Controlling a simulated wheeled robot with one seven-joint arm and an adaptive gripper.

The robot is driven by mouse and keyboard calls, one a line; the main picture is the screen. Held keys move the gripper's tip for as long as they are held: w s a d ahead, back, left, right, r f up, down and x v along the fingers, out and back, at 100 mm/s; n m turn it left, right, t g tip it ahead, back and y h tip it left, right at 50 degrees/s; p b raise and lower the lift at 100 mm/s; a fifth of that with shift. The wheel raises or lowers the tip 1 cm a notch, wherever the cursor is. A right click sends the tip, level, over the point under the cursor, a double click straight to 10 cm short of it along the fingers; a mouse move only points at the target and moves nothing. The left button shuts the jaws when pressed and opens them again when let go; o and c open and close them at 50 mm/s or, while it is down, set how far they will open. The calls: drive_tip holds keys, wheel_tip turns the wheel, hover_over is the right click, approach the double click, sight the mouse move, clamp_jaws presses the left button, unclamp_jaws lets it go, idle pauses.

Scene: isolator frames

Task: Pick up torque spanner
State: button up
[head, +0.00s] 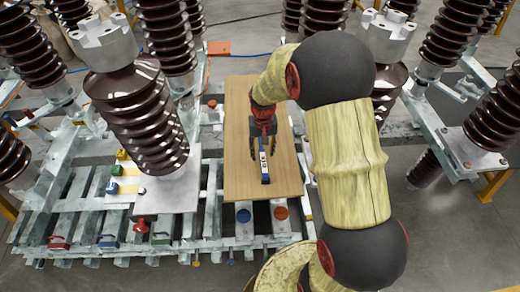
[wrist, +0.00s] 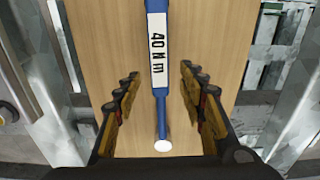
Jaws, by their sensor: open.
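The torque spanner lies on a wooden board (head: 240,172). In the head view, the spanner (head: 264,168) shows as a blue and white bar just under my gripper (head: 263,155). My gripper (wrist: 160,95) is open, with one finger on each side of the spanner and a gap on both sides. It is not holding anything. The upper end of the spanner is cut off in the wrist view.
Brown ribbed insulators (head: 140,110) stand left of the board, with others behind and to the right. Several coloured padlocks (head: 110,240) sit on the metal frame at the lower left. Red and blue discs (head: 281,213) lie by the board's near edge. The board around the spanner is clear.

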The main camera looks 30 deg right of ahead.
sight(263, 156)
wheel_tip(263, 156, down, 4)
drive_tip(key=shift+s+f+b, duration=0.1)
drive_tip(key=shift+f+b, duration=0.15)
drive_tip(key=shift+b, duration=0.75)
drive_tip(key=shift+c, duration=0.9)
clamp_jaws()
drive_tip(key=shift+r, duration=0.1)
